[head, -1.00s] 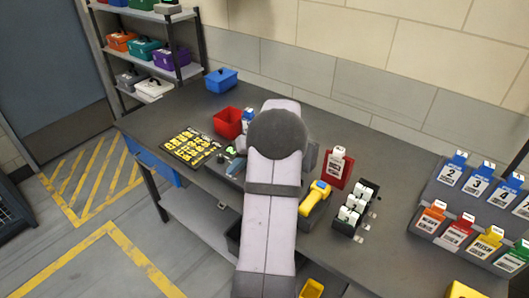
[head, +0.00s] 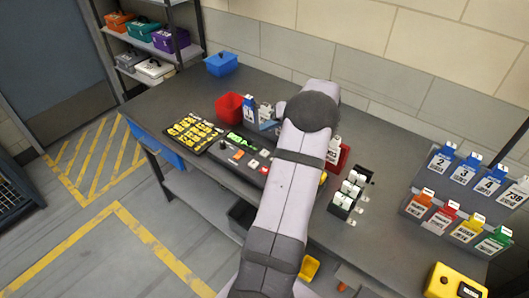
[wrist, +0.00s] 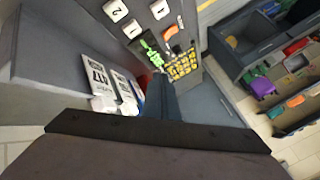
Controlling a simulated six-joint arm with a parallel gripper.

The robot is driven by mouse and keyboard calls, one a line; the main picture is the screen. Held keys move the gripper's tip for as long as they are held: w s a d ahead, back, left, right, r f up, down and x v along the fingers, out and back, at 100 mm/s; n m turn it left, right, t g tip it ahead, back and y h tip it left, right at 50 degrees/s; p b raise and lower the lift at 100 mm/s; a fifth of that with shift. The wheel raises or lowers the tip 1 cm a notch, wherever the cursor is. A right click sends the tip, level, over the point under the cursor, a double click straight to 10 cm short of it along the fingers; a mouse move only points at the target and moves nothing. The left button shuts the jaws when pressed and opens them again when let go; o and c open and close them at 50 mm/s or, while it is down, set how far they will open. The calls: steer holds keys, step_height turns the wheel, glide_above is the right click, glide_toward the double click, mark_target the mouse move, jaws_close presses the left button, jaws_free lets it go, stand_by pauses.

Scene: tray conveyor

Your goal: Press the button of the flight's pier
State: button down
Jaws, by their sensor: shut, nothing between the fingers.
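My gripper (wrist: 160,98) shows in the wrist view as a dark, shut pair of fingers with nothing between them, pointing towards the button panel. In the head view my arm hides it. The dark panel (head: 243,152) has a green display (head: 238,140), an orange control (head: 238,154) and white buttons. The wrist view shows a button marked 2 (wrist: 115,10), one marked 1 (wrist: 132,29) and another white one (wrist: 160,9) that I cannot read. White cards (wrist: 96,76) stand beside the fingers; one reads 417. I cannot tell whether the fingers touch anything.
A black board with yellow tiles (head: 193,132) lies left of the panel. A red bin (head: 229,107) and blue card holder (head: 250,107) stand behind it. Right are a red card holder (head: 337,153), a block of white pieces (head: 348,192) and a card rack (head: 432,208).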

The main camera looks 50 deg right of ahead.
steer(key=shift+f, duration=0.1)
steer(key=b, duration=0.3)
glide_above(268, 154)
step_height(268, 154, down, 7)
steer(key=shift+w+f, duration=0.1)
steer(key=shift+f, duration=0.05)
steer(key=shift+f+b, duration=0.7)
steer(key=shift+b, duration=0.05)
steer(key=shift+f+b, duration=0.9)
steer(key=shift+b, duration=0.55)
stand_by(2.3)
steer(key=shift+r, duration=0.95)
steer(key=shift+r, duration=0.15)
steer(key=shift+r+p, duration=1.2)
steer(key=shift+r, duration=1.15)
